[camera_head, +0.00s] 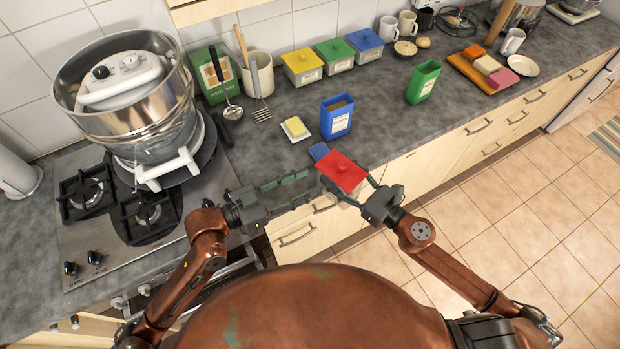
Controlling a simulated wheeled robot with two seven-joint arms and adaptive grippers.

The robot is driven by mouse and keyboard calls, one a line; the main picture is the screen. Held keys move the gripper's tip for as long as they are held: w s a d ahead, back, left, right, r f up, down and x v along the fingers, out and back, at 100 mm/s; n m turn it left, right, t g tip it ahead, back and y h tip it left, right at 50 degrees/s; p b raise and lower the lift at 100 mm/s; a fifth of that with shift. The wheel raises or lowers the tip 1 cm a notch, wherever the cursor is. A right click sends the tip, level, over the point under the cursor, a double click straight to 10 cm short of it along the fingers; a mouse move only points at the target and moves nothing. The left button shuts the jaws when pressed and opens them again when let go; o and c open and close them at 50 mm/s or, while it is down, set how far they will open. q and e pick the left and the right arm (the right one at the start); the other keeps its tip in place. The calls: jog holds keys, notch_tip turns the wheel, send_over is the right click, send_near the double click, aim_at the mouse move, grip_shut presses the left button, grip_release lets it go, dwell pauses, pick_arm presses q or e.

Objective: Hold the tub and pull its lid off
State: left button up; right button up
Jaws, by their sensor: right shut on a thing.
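The tub (346,199) has a red lid (343,171) with a small knob on top. The lid sits on it, and most of the tub's pale body is hidden under the lid and behind the gripper. My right gripper (352,187) is shut on the tub, just past the counter's front edge. My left gripper (306,186) is open and empty, just left of the tub, its fingers pointing toward it. Whether a fingertip touches the tub or lid cannot be told.
A small blue flat piece (318,151) lies at the counter edge behind the tub. A blue box (336,118), a butter dish (295,129) and a green box (423,82) stand farther back. Yellow, green and blue lidded tubs line the wall. The stove (110,225) is left.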

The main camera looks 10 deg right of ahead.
aim_at(343, 165)
pick_arm(q)
jog(key=x, duration=1.2)
jog(key=shift+a, duration=0.1)
jog(key=shift+c, duration=0.5)
grip_shut()
jog(key=shift+r, duration=0.3)
jog(key=shift+r, duration=0.85)
